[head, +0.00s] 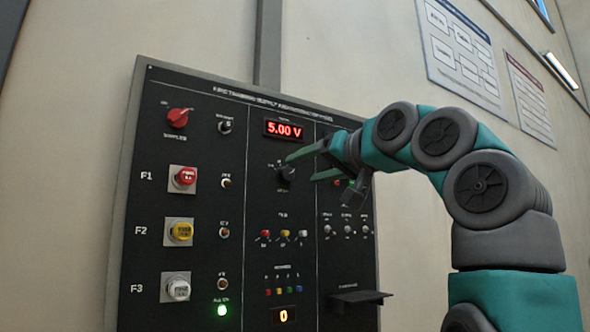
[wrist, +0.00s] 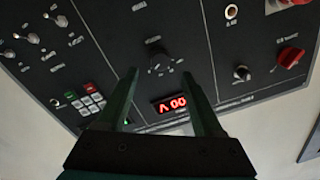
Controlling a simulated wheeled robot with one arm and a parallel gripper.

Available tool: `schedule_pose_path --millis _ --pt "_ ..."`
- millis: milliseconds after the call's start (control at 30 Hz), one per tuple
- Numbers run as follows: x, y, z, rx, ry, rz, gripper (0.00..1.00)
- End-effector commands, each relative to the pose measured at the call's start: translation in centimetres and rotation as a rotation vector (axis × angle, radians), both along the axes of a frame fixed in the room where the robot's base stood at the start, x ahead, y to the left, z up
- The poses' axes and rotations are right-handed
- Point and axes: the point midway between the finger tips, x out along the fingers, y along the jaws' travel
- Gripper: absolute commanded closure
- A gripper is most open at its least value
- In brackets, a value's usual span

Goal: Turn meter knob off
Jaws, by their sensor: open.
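The meter knob (head: 286,172) is a dark rotary knob on the black panel, below the red display (head: 284,129) that reads 5.00 V. In the wrist view the knob (wrist: 160,62) shows upside down between and beyond my fingertips, with the display (wrist: 169,104) beside it. My gripper (head: 305,164) is open, its two green fingers pointing left at the knob. In the wrist view my gripper (wrist: 162,80) has its fingers spread to either side of the knob, with nothing held. I cannot tell whether a finger touches the knob.
The panel (head: 137,215) also bears a red rotary switch (head: 177,117), red (head: 185,176), yellow (head: 182,231) and white (head: 178,290) buttons, toggles and a lit green lamp (head: 221,310). A small dark shelf (head: 358,297) juts out at lower right. Posters (head: 462,50) hang on the wall.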

Motion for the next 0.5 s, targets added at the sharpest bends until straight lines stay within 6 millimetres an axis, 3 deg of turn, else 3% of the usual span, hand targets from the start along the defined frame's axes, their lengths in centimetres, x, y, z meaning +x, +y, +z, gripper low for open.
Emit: schedule_pose_path --millis 300,500 --pt "3.6 2.7 0.2 -0.001 0.001 0.0 0.32" --pt "4.0 3.0 0.1 0.0 -0.002 0.0 0.32"
